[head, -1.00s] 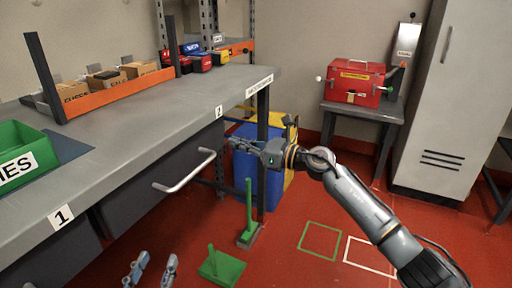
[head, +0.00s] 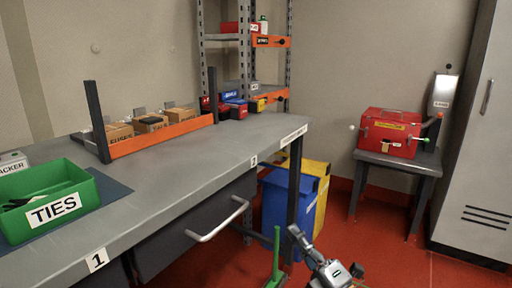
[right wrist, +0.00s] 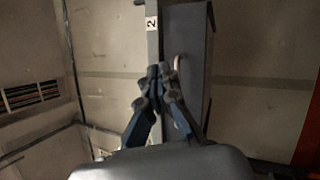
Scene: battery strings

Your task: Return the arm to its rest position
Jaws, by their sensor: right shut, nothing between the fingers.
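My right gripper (head: 297,236) shows at the bottom of the head view, low over the red floor, to the right of the workbench (head: 210,165) and its drawer handle. In the right wrist view its fingers (right wrist: 160,75) are shut, with nothing between them. Behind the fingers the wrist view shows the bench edge with label 2 (right wrist: 152,23). Most of the right arm lies below the head view. My left gripper is not in view.
A green TIES bin (head: 80,195) and an orange-fronted rack of boxes (head: 165,135) stand on the bench. Blue (head: 275,205) and yellow bins stand by the bench end. A red toolbox (head: 390,133) sits on a small table. The drawer handle (head: 220,222) sticks out. Red floor at right is clear.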

